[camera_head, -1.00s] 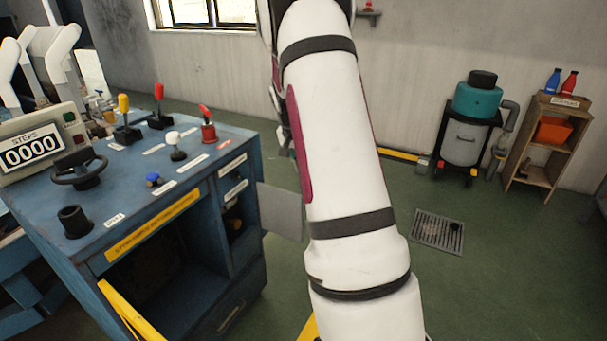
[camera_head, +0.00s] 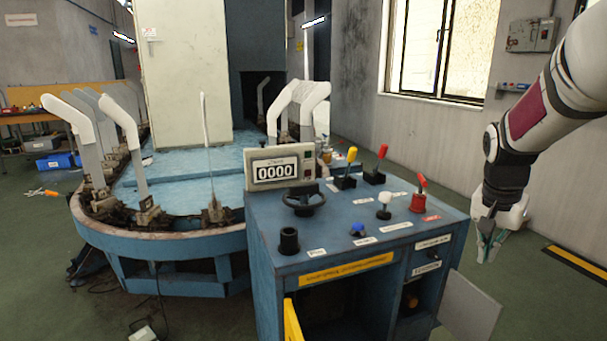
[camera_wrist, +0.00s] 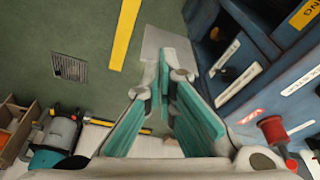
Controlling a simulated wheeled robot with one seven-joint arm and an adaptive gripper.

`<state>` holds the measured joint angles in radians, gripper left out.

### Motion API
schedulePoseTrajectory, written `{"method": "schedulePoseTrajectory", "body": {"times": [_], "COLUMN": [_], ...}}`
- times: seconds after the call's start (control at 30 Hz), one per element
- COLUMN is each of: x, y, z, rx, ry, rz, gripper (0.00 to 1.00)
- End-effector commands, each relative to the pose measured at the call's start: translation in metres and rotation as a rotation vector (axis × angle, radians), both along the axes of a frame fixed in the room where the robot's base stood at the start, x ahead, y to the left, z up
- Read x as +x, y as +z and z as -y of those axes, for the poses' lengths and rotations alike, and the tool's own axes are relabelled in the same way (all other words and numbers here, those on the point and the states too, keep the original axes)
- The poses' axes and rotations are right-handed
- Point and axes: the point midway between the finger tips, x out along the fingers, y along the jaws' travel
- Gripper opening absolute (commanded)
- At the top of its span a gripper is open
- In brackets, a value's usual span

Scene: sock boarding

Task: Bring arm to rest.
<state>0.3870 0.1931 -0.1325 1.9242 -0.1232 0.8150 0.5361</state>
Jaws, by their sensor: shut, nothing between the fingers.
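My arm comes in from the right edge of the head view, bent downward at the wrist. My gripper (camera_head: 487,258) hangs at its end, pointing down, to the right of the blue control console (camera_head: 262,238) and apart from it. In the wrist view my gripper (camera_wrist: 164,68) shows its teal-padded fingers meeting at the tips, with nothing held. Beyond the tips are the green floor and a grey panel (camera_wrist: 172,40), which is the console's open door.
The console carries a step counter (camera_head: 283,167), a black handwheel (camera_head: 303,200) and a red lever (camera_head: 418,194) close to my gripper's side. The open grey door (camera_head: 468,306) juts out below my gripper. A sock-boarding machine (camera_head: 165,245) stands left.

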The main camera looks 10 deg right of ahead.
Motion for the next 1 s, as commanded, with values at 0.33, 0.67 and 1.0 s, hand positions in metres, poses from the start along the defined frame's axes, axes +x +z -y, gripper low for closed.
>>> {"method": "schedulePoseTrajectory", "body": {"times": [0.33, 0.67, 1.0], "x": [-0.073, -0.164, -0.257], "y": [0.049, 0.062, 0.049], "z": [-0.113, -0.193, -0.241], "rx": [0.053, 0.086, 0.100], "ry": [0.288, 0.571, 0.843], "rz": [-0.042, -0.094, -0.147], "gripper": [0.00, 0.00, 0.00]}}
